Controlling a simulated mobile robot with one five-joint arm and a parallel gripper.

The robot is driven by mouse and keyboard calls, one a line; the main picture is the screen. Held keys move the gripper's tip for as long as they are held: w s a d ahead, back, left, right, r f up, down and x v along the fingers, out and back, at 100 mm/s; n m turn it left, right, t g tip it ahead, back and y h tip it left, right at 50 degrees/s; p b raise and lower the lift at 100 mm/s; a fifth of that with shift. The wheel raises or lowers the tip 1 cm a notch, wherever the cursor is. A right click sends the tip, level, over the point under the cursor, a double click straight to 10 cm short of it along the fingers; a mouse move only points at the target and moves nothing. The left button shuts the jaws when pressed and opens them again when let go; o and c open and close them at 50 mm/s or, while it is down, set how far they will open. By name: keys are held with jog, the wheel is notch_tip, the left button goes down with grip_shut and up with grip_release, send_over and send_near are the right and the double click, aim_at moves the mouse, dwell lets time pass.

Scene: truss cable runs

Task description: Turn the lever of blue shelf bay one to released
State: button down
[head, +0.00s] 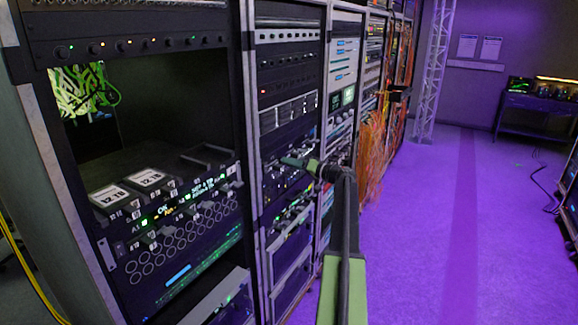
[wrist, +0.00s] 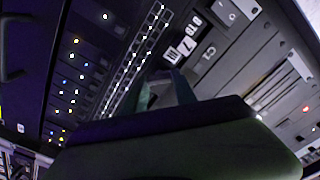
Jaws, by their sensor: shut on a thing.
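My gripper (head: 296,163) reaches left to the front of the second rack in the head view, at mid height. It is shut on a small part there, which appears to be the lever; the fingers mostly hide it. In the wrist view my gripper (wrist: 168,88) points up at a dark panel face with white labels and a "C1" mark. The lever's angle is too small and covered to read. I cannot make out a mark that names blue shelf bay one.
A nearer open rack (head: 140,215) with labelled modules stands at left. Orange cables (head: 372,150) hang from racks farther back. A white truss (head: 433,70) and a desk (head: 535,115) stand at the back.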

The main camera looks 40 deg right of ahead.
jog(key=m, duration=0.9)
jog(key=shift+d, duration=0.15)
jog(key=shift+m, duration=0.3)
dwell(0.3)
jog(key=c, duration=1)
grip_release()
jog(key=shift+f, duration=0.1)
jog(key=shift+s, duration=0.1)
jog(key=v, duration=1.7)
jog(key=shift+s, duration=0.15)
